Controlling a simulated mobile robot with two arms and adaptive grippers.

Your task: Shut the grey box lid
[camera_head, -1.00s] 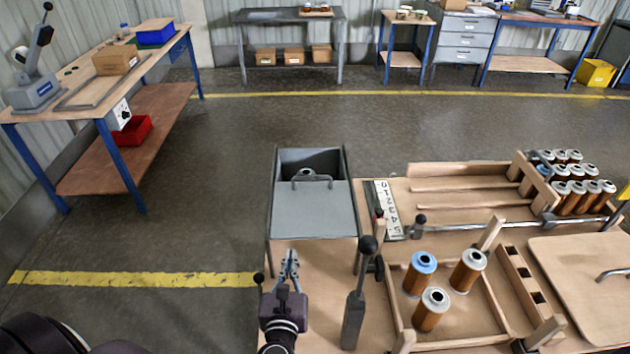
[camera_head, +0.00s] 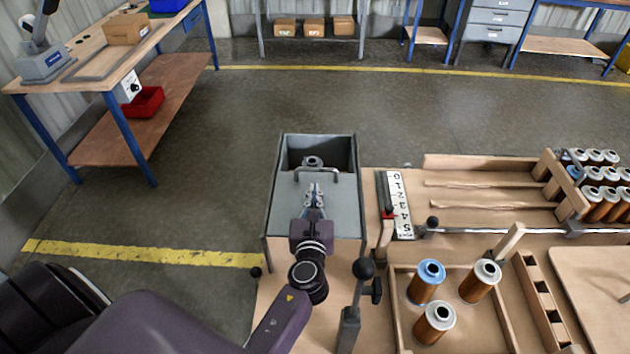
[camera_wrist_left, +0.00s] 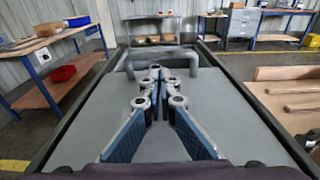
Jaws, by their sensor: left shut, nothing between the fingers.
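The grey box (camera_head: 269,215) stands at the left end of the bench. Its flat grey lid (camera_head: 346,215) covers the near part of the top, and the far part is open. A cartridge (camera_head: 312,162) shows in the opening. A bar handle (camera_head: 332,172) stands at the lid's far edge; it also shows in the left wrist view (camera_wrist_left: 205,58). My left gripper (camera_head: 315,186) is shut and empty above the lid, its tips just on the near side of the handle. I cannot tell whether they touch it. My right gripper is out of view.
Right of the box are a black-knobbed lever (camera_head: 364,270), a number scale (camera_head: 401,205) and a wooden tray (camera_head: 400,318) with three cartridges. More cartridges (camera_head: 597,180) stand in a rack at far right. The floor left of the box is clear.

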